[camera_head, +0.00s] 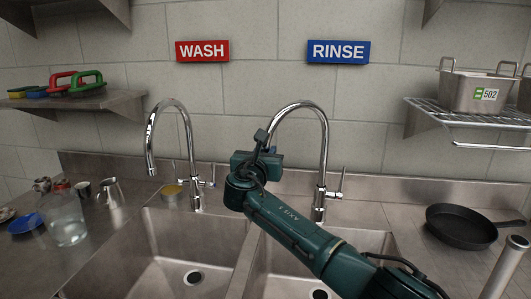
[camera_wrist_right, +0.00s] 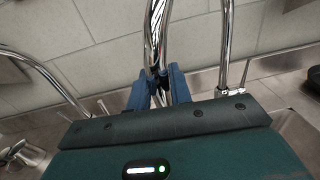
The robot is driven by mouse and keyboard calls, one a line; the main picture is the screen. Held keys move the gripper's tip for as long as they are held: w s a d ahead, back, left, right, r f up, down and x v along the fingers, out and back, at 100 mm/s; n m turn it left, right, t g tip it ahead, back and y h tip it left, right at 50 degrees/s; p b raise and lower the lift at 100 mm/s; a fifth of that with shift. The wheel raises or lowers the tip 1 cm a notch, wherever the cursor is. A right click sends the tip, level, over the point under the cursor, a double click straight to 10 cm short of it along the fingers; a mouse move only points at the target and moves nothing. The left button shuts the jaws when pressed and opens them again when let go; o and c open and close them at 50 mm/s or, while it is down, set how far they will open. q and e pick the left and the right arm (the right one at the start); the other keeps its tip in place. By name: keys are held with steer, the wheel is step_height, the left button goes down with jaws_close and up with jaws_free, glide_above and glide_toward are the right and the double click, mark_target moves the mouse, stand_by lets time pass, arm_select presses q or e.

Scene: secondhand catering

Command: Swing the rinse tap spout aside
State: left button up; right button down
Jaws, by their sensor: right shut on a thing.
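The rinse tap (camera_head: 323,140) is a chrome gooseneck under the blue RINSE sign, with its upright rising behind the right sink. Its spout arches over to the left and down to my right gripper (camera_head: 268,149). In the right wrist view, the two blue fingers of this gripper (camera_wrist_right: 159,88) are shut on the chrome spout (camera_wrist_right: 156,35), near its lower end. The tap's upright (camera_wrist_right: 226,45) stands to the right there. My right arm hides the spout's tip in the head view. My left gripper is not in view.
The wash tap (camera_head: 150,140) stands to the left, its spout apart from my gripper. A glass jar (camera_head: 66,222) and small metal jugs are on the left counter. A black pan (camera_head: 462,227) lies on the right counter.

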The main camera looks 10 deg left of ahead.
steer(key=c, duration=1.3)
jaws_free()
steer(key=s+a+b, duration=0.1)
steer(key=s+b, duration=0.1)
steer(key=s, duration=1.1)
steer(key=shift+a, duration=0.4)
steer(key=shift+s, duration=0.1)
